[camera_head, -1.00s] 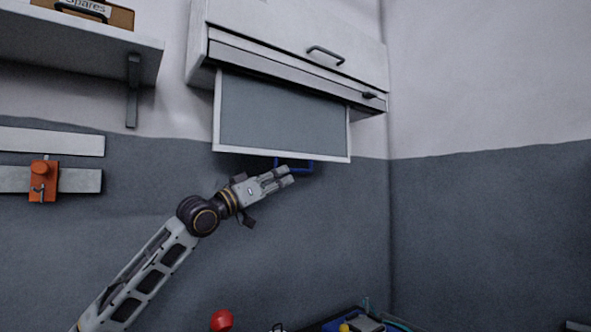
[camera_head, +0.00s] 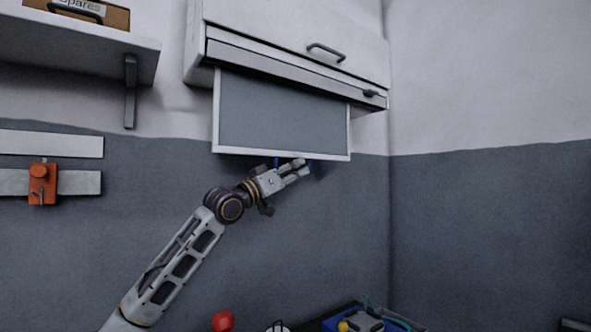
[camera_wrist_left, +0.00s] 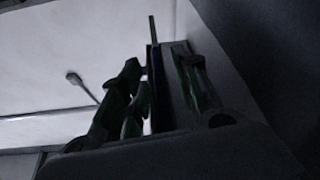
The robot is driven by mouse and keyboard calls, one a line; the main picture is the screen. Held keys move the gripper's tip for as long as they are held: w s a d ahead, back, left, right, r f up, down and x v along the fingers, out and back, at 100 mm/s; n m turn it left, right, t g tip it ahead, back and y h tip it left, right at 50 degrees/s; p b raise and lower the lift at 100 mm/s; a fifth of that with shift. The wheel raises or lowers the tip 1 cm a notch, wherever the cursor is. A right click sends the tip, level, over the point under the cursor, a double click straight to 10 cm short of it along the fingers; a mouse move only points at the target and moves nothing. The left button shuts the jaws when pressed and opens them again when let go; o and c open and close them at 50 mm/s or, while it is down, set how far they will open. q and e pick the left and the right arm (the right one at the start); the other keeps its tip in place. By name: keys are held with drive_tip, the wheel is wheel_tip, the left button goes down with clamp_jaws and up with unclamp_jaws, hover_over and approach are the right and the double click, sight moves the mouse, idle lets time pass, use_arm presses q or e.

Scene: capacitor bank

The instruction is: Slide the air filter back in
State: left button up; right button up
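The air filter (camera_head: 280,112) is a grey panel with a white frame. It hangs out of the slot under the front of the white wall cabinet (camera_head: 290,40). A blue handle (camera_head: 309,164) is at its lower edge, mostly hidden by my left gripper (camera_head: 303,169). In the left wrist view, my left gripper (camera_wrist_left: 158,100) has its fingers apart, with the thin dark blue handle (camera_wrist_left: 155,80) between them. The fingers do not look closed on it, though the view is dark. My right gripper is not in view.
A latch (camera_head: 371,93) sits at the right of the cabinet's lower edge. A shelf (camera_head: 75,48) with a spares box (camera_head: 95,12) is at upper left. An orange device (camera_head: 43,184) is on a wall rail. A red knob (camera_head: 222,320) and a blue tray (camera_head: 335,323) are below.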

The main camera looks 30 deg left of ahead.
use_arm(q)
drive_tip(key=shift+w+d+r, duration=0.1)
drive_tip(key=shift+w+d, duration=0.05)
drive_tip(key=shift+w, duration=0.1)
drive_tip(key=shift+c, duration=0.5)
clamp_jaws()
